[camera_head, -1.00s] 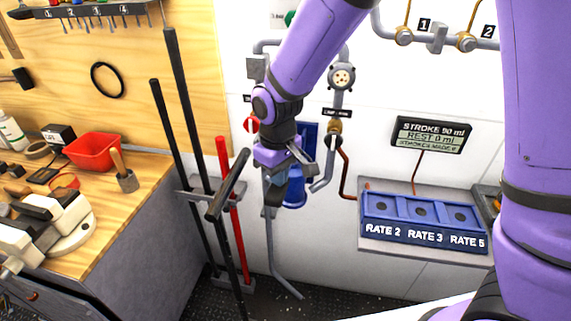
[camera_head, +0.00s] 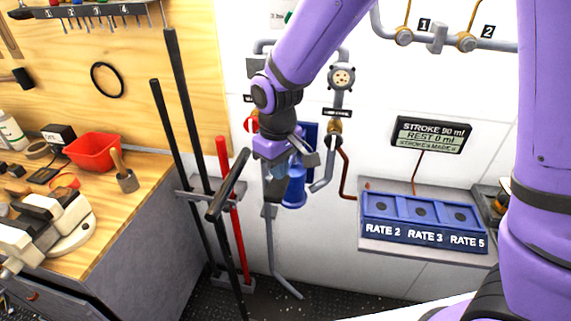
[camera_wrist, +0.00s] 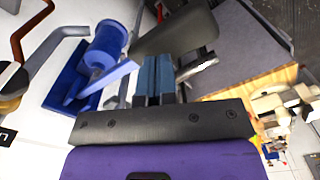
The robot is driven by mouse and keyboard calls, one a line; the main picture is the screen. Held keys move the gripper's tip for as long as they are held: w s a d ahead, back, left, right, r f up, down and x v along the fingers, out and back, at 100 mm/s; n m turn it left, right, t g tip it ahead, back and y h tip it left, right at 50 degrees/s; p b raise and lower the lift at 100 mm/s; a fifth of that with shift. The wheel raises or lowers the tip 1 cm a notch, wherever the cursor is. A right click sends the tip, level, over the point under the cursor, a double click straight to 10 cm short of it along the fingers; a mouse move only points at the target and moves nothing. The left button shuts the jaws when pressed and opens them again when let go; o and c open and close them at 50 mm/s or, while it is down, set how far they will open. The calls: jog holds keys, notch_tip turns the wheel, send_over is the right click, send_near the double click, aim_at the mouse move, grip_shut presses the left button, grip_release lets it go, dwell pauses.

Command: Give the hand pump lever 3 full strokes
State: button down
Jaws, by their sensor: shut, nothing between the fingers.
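The hand pump has a blue body (camera_head: 295,188) on a blue wall plate, and it shows at upper left in the wrist view (camera_wrist: 105,45). Its lever appears to end in a thick dark grip (camera_head: 229,186) that points toward the head camera. The grip also shows just beyond my fingertips in the wrist view (camera_wrist: 175,30). My gripper (camera_head: 273,188) is shut and empty, pointing down to the right of the grip and in front of the pump. Its blue fingers (camera_wrist: 159,68) are together. Whether they touch the grip I cannot tell. My wrist hides the lever's pivot.
A rack (camera_head: 195,192) with long black bars and a red bar (camera_head: 232,215) stands at left, close to the grip. The display (camera_head: 432,135) reads stroke 90 ml, rest 0 ml. A blue tray (camera_head: 423,218) labelled by rates sits at right. A wooden bench is at left.

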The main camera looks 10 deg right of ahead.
jog(key=shift+f, duration=5.65)
jog(key=shift+r, duration=6.15)
jog(key=shift+f, duration=0.1)
jog(key=shift+r, duration=0.2)
jog(key=shift+r, duration=2.4)
